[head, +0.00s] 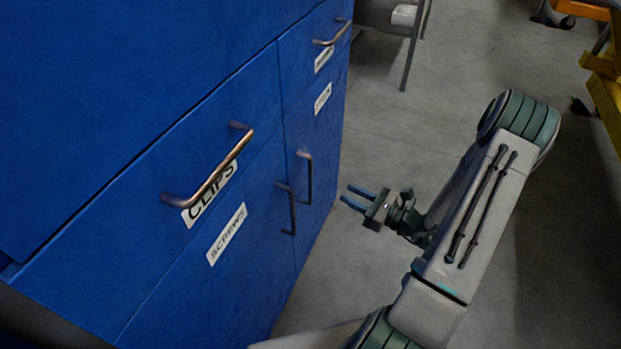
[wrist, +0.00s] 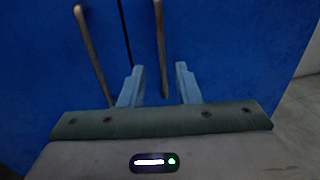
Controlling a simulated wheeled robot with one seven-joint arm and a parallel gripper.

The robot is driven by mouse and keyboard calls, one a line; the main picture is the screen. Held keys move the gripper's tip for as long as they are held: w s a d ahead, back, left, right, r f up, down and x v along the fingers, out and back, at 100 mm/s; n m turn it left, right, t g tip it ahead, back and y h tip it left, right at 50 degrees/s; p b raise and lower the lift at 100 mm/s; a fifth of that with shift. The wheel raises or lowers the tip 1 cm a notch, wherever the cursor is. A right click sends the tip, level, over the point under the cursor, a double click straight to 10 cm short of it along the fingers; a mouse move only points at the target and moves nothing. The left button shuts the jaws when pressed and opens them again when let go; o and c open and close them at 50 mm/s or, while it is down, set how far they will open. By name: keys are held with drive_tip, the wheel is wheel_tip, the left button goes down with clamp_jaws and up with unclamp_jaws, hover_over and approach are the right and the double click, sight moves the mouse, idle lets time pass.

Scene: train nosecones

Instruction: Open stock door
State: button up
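The blue cabinet has two lower doors side by side. The right door (head: 318,140) carries a small label (head: 323,98) too skewed to read surely, and a vertical bar handle (head: 308,178). Both doors look shut. My gripper (head: 347,193) is open and empty, to the right of that handle with a visible gap in the head view. In the wrist view the lower part of the right handle (wrist: 161,45) shows between my two fingers (wrist: 159,68). The left door's handle (wrist: 94,55) stands to the left there.
The left door, labelled SCREWS (head: 226,234), has its own vertical handle (head: 290,208). Above are drawers with horizontal handles, one labelled CLIPS (head: 211,190). A metal-legged table (head: 408,45) stands behind, and yellow equipment (head: 604,85) at the far right. The floor right of the cabinet is clear.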

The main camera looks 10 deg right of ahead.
drive_tip(key=x, duration=1.3)
drive_tip(key=shift+w+a, duration=0.25)
drive_tip(key=shift+w, duration=0.05)
clamp_jaws()
